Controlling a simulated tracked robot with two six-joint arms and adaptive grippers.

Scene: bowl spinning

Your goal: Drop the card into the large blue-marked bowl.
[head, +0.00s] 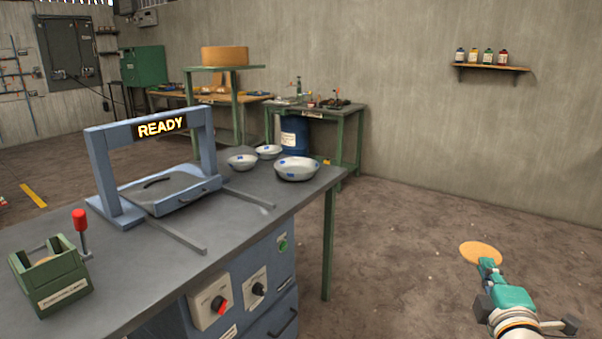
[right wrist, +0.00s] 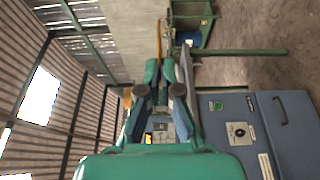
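The large bowl (head: 297,169) is pale with blue marks and stands upright near the right end of the workbench. Two smaller blue-marked bowls, one on the left (head: 242,162) and one behind (head: 268,152), stand beside it. The card seems to be the flat round orange disc (head: 481,252) at the tip of my right gripper (head: 489,264). In the right wrist view, the card (right wrist: 159,40) shows nearly edge-on between the fingertips (right wrist: 160,72), which are closed on it. This gripper is over open floor, right of the bench and apart from the bowls. My left gripper is out of view.
A blue frame marked READY (head: 162,126) stands on the grey workbench (head: 222,232), with rails before it. A green box (head: 50,280) and a red-knobbed lever (head: 80,222) are at its left. The floor (head: 400,250) right of the bench is clear.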

